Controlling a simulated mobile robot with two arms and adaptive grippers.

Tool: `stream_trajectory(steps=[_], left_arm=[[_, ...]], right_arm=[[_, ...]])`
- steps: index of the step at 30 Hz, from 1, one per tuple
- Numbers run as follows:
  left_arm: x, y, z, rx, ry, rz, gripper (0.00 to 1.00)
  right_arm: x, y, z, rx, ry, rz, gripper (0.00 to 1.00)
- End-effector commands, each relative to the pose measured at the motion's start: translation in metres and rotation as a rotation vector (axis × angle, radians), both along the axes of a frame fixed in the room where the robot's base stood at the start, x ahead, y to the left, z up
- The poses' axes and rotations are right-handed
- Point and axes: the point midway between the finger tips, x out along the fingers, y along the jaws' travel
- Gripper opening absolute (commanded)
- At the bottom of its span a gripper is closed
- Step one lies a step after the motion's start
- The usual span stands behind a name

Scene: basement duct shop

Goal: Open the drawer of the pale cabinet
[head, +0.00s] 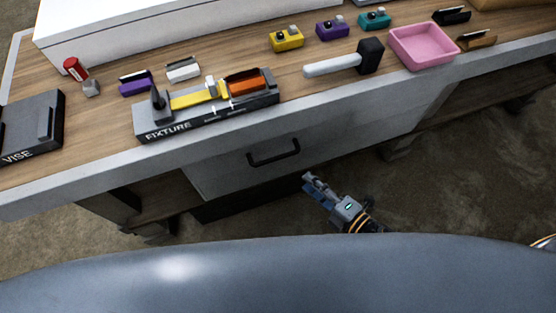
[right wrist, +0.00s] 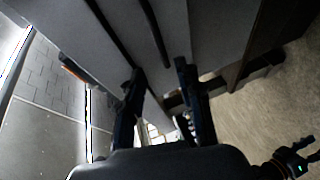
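The pale cabinet's drawer front (head: 225,170) is under the workbench. It looks shut. Its black bar handle (head: 274,153) shows clearly in the head view. My right gripper (head: 309,184) is below and to the right of the handle, apart from it in that view. In the right wrist view its two dark fingers (right wrist: 158,70) are spread, with nothing held. A dark bar (right wrist: 154,35), apparently the handle, runs ahead of the gap between them.
On the bench top (head: 225,125) stand a fixture (head: 205,118), a vise (head: 30,125), a hammer (head: 345,62), a pink tray (head: 423,45) and several small blocks. The bench's front edge overhangs the drawer. Floor (head: 430,180) to the right of my right gripper is clear.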

Motion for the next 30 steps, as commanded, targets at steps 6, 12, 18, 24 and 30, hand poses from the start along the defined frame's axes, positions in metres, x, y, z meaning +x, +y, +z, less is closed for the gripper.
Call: stream_trajectory(steps=[6, 12, 18, 24, 30], left_arm=[[0.0, 0.0, -0.003, 0.0, 0.0, 0.0, 0.53], [0.0, 0.0, -0.008, 0.0, 0.0, 0.0, 0.53], [0.0, 0.0, -0.013, 0.0, 0.0, 0.0, 0.53], [0.0, 0.0, -0.016, 0.0, -0.001, 0.0, 0.53], [0.0, 0.0, -0.016, 0.0, -0.001, 0.0, 0.53]], right_arm=[[0.026, 0.021, -0.005, 0.003, -0.003, -0.001, 0.36], [0.06, 0.048, -0.014, 0.004, -0.001, -0.003, 0.36], [0.087, 0.07, -0.021, 0.005, 0.001, -0.003, 0.36], [0.101, 0.081, -0.024, 0.005, 0.003, -0.004, 0.36], [0.103, 0.083, -0.025, 0.004, 0.004, -0.004, 0.36]])
